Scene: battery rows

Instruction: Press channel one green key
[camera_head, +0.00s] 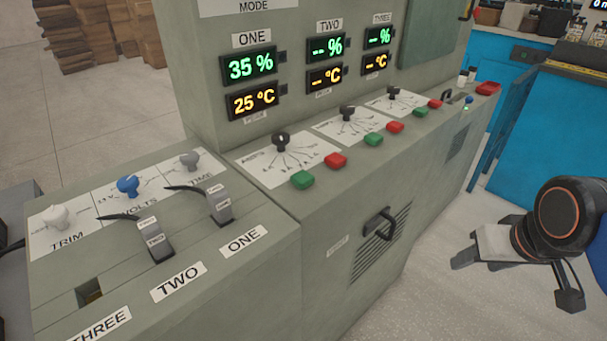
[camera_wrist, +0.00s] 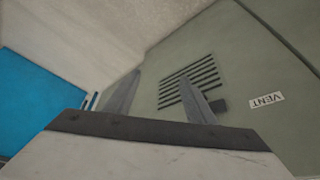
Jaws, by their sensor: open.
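The channel one green key (camera_head: 303,180) is the leftmost green key on the machine's sloped ledge, below the ONE display (camera_head: 250,65). That display reads 35 % and 25 °C. A red key (camera_head: 336,160) sits just right of it. My gripper (camera_head: 480,243) is at the right in the head view, in front of the cabinet and well apart from the key. In the wrist view my gripper (camera_wrist: 160,82) has its two fingers apart with nothing between them. The wrist view faces the vent side; the green key is not in it.
More green keys (camera_head: 373,139) and red keys (camera_head: 395,127) follow to the right, with black knobs (camera_head: 347,113) behind. A black handle (camera_head: 380,224) juts from the cabinet front. A blue cabinet (camera_head: 540,140) stands at right. The floor between is clear.

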